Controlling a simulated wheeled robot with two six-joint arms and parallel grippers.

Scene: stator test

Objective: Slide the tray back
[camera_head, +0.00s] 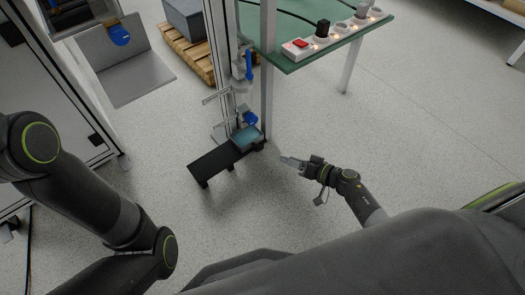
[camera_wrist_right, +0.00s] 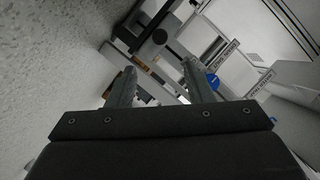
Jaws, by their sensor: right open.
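A small teal-grey tray (camera_head: 246,138) sits at the right end of a low black stand (camera_head: 212,166) at the foot of the metal frame. My right gripper (camera_head: 284,161) is to the right of the tray and stand, apart from both, pointing left. In the right wrist view its two fingers (camera_wrist_right: 157,75) are spread, with nothing between them. The tray cannot be made out clearly in the right wrist view. My left arm comes in from the left, but its gripper is out of view.
A green-topped table (camera_head: 350,38) with a power strip (camera_head: 332,38) stands behind the right gripper. A metal upright (camera_head: 268,75) rises right behind the tray. A wooden pallet (camera_head: 187,50) with a grey box (camera_head: 185,15) lies at the back.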

